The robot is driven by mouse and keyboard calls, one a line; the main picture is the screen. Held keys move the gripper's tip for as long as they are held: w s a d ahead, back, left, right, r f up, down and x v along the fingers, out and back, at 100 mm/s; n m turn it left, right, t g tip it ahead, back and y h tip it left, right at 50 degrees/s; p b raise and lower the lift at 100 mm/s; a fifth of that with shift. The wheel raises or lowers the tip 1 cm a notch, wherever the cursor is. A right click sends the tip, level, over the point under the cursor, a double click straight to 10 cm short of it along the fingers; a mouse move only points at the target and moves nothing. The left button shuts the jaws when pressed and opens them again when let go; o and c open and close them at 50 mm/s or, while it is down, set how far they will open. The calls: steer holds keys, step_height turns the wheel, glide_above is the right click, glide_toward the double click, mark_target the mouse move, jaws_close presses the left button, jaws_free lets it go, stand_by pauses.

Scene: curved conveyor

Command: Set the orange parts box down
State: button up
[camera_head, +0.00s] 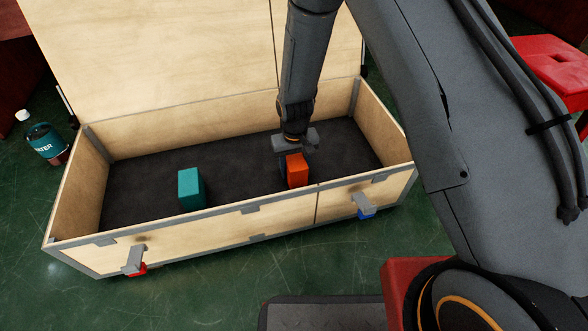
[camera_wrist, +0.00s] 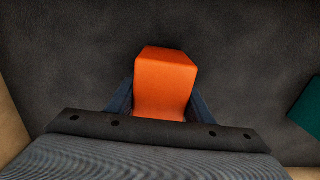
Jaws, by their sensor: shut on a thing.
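The orange parts box (camera_head: 297,171) is inside the open wooden crate, right of its middle and near the front wall. My gripper (camera_head: 295,152) reaches down into the crate from above and is shut on the orange box. In the wrist view the orange box (camera_wrist: 165,82) sits between the two dark fingers of my gripper (camera_wrist: 160,100). Whether the box's underside touches the dark crate floor cannot be told. The wooden crate (camera_head: 200,233) has its lid raised at the back.
A teal box (camera_head: 191,188) stands on the crate floor left of the orange box; its edge shows at the right of the wrist view (camera_wrist: 308,108). The crate floor is clear between and behind them. A bottle (camera_head: 46,143) stands outside at the left. A red stool (camera_head: 552,70) is at the right.

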steer(key=shift+f, duration=0.15)
steer(key=o, duration=1.3)
